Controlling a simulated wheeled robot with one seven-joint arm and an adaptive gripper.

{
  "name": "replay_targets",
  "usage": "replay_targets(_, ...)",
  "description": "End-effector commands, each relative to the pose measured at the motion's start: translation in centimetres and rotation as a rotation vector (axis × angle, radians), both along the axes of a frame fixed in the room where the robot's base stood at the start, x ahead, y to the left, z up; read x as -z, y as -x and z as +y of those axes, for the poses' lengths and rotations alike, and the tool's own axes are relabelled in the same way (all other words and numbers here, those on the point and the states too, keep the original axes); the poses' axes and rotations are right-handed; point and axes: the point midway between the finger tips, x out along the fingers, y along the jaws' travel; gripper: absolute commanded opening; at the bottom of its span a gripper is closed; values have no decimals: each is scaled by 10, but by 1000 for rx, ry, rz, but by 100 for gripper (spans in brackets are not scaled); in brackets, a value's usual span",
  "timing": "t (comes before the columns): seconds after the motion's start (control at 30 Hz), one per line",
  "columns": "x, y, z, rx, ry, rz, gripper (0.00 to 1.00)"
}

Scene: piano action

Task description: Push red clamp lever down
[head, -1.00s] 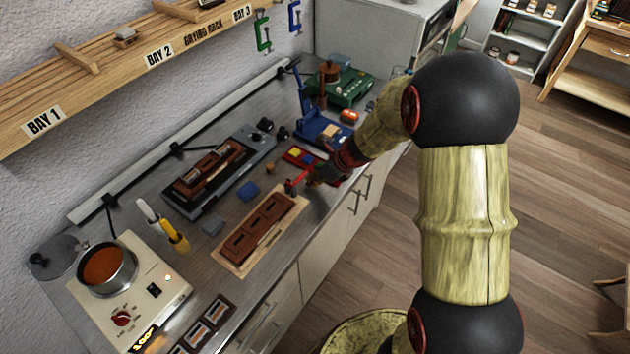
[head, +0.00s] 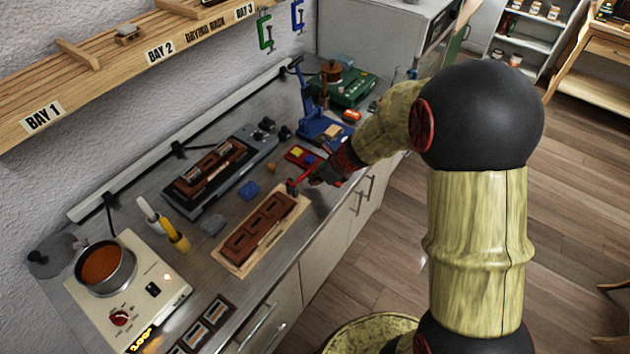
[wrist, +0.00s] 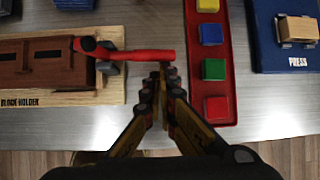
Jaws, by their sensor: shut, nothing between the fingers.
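The red clamp lever (wrist: 135,54) lies across the right end of the block holder (wrist: 90,97) in the wrist view, its free end reaching right past the wooden base. It also shows in the head view (head: 302,182). A brown block (wrist: 35,62) sits in the holder, left of the lever. My gripper (wrist: 161,72) is shut and empty, its tips close to the free end of the lever. I cannot tell whether they touch it. In the head view my gripper (head: 325,172) is small and dark beside the lever's right end.
A red tray (wrist: 232,60) with coloured cubes lies just right of my gripper, with the blue press (wrist: 268,62) beyond it. A hot plate (head: 140,285) with a pot stands at the counter's left end. Bare metal counter (wrist: 270,125) lies in front of the tray.

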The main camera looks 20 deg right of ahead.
Motion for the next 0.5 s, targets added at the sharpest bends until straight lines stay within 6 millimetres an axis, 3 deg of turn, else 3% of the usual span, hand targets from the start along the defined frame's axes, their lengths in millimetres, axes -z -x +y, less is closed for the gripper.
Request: replay_targets(0.5,-11,1,3,-2,164,-124,0)
